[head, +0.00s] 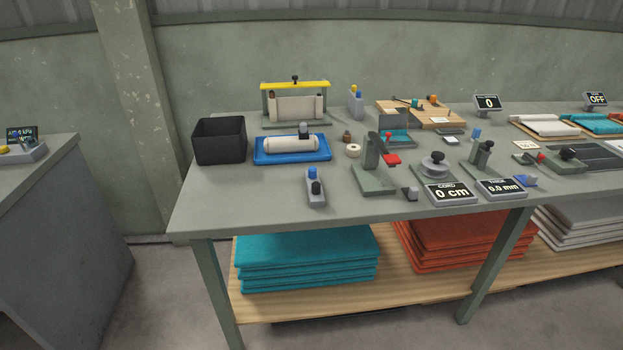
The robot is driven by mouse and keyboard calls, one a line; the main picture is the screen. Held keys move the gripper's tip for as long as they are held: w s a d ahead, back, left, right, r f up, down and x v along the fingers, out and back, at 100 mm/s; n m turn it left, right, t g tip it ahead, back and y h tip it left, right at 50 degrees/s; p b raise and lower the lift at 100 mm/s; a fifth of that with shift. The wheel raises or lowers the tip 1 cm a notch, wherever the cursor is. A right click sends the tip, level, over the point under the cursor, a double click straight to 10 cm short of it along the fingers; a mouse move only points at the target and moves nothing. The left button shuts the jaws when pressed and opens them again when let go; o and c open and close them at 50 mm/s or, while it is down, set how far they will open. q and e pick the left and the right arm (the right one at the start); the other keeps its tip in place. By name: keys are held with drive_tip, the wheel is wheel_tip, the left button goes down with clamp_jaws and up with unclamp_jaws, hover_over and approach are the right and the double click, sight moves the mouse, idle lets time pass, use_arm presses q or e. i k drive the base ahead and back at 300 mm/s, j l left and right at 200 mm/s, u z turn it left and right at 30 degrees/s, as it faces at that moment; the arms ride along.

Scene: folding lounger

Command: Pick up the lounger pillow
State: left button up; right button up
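A white roll (291,144), which looks like the lounger pillow, lies lengthwise on a blue tray (262,160) on the left part of the workbench (240,195). A small dark and grey piece (304,130) stands at its right end; whether it touches the roll I cannot tell. Neither of my grippers is in view, and nothing is holding the roll.
A black open bin (219,140) stands left of the tray. A frame with a yellow top bar (294,86) stands behind it. A grey block with blue and black knobs (315,187) is in front. Green fixtures (372,178) stand to the right. The bench's front-left corner is clear.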

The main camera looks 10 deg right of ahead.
sight(305, 142)
drive_tip(key=i+l+u, duration=0.1)
drive_tip(key=u, duration=0.25)
drive_tip(key=i+l+u, duration=0.1)
drive_tip(key=u, duration=0.25)
drive_tip(key=l+u, duration=0.35)
drive_tip(key=i+j, duration=0.05)
drive_tip(key=j, duration=0.05)
